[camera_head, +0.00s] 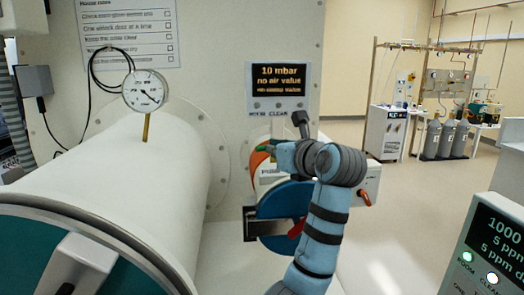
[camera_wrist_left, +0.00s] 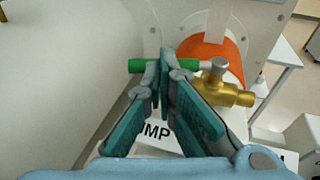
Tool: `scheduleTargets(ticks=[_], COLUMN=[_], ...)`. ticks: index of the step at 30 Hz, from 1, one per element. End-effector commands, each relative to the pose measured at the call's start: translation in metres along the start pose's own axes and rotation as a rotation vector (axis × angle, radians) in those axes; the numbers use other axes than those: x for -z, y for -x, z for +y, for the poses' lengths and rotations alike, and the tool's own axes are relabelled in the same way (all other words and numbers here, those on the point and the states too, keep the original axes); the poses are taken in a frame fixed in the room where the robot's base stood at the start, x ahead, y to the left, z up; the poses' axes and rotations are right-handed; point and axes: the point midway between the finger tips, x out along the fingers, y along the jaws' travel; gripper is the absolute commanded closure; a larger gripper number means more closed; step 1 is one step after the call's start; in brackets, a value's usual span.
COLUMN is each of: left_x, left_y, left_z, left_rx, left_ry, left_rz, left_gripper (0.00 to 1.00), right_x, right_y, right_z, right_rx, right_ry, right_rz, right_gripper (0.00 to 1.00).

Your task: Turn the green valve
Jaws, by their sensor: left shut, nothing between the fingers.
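The green valve handle (camera_wrist_left: 142,66) is a short bar with a green end, joined to a brass valve body (camera_wrist_left: 222,90) in the left wrist view. My left gripper (camera_wrist_left: 165,62) has its fingers together and empty, at the bar between the green end and the brass body. The fingers overlap the bar in the picture; I cannot tell whether they touch it. In the head view my left gripper (camera_head: 284,152) is in front of the valve, and only a bit of green shows beside an orange band. My right gripper is not in view.
An orange-banded cylinder (camera_wrist_left: 218,50) lies behind the valve. A large white chamber (camera_head: 150,190) with a gauge (camera_head: 145,91) fills the left. A display (camera_head: 278,85) reading "10 mbar" hangs above. Open floor (camera_head: 425,220) is on the right.

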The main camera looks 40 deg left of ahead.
Motion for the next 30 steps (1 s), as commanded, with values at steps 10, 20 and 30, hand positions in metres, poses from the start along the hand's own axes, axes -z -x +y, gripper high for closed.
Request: scheduleTargets(ticks=[10, 20, 30], left_x=[-0.004, -0.004, -0.002], left_y=[-0.017, -0.017, 0.046], left_z=[0.006, 0.007, 0.010], left_rx=[0.000, -0.002, 0.019], left_ry=[0.000, 0.000, 0.003], left_rz=[-0.001, -0.001, 0.000], left_gripper=[1.00, 1.00, 1.00], right_x=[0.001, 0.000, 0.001], right_y=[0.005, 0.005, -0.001], right_z=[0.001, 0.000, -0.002], right_rx=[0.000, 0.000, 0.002], right_ry=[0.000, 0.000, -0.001], right_rz=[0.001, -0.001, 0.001], right_gripper=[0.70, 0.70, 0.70])
